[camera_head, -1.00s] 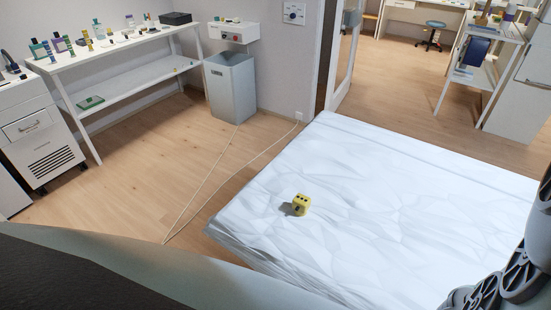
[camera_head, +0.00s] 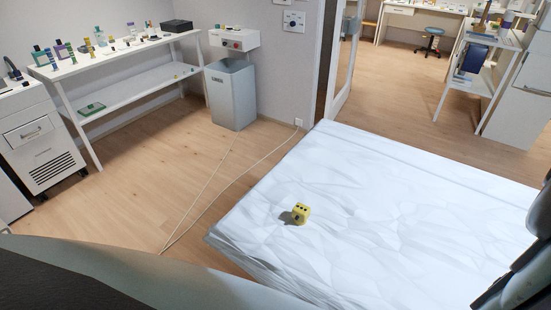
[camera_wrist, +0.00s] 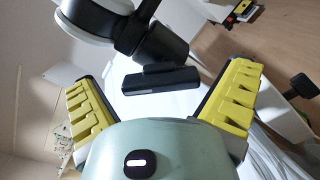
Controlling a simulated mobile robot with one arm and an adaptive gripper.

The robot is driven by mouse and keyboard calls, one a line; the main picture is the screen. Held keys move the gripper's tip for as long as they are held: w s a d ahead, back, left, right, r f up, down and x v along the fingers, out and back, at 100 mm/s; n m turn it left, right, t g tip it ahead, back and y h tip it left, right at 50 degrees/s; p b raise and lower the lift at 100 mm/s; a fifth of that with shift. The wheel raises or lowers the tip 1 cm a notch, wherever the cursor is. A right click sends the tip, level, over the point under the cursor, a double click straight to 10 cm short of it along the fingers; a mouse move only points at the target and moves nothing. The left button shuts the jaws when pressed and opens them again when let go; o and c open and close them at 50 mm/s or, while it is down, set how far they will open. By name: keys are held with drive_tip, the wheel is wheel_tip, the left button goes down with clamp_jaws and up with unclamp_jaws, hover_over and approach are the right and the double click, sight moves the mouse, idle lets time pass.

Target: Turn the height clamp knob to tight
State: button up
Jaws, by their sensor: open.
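My gripper (camera_wrist: 160,82) shows in the wrist view, with its two yellow ridged fingers wide apart and nothing between the pads. A dark bar-shaped part shows beyond the gap between the fingers; I cannot tell what it belongs to. A small dark knob-like part (camera_wrist: 302,86) stands at the right edge of the wrist view, beyond the right finger and apart from it. I cannot tell whether it is the height clamp knob or how it is turned. No height clamp knob can be made out in the head view, and the gripper's fingers are not visible there.
A grey bin (camera_head: 231,95) and a cluttered white shelf (camera_head: 125,93) stand by the wall. Cables cross the open wooden floor (camera_head: 130,195).

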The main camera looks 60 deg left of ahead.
drive_tip(key=shift+c, duration=0.3)
drive_tip(key=c, duration=1.1)
drive_tip(key=shift+o, duration=0.2)
drive_tip(key=shift+r, duration=0.15)
drive_tip(key=shift+n+p, duration=0.3)
drive_tip(key=shift+p, duration=0.15)
drive_tip(key=n+p, duration=0.2)
drive_tip(key=shift+w+r+n+p, duration=0.1)
drive_tip(key=shift+r+n+p, duration=0.05)
drive_tip(key=shift+n+p, duration=0.25)
drive_tip(key=n+p, duration=0.2)
drive_tip(key=n, duration=0.1)
drive_tip(key=shift+n+p, duration=0.5)
drive_tip(key=shift+n, duration=0.7)
drive_tip(key=shift+f, duration=0.25)
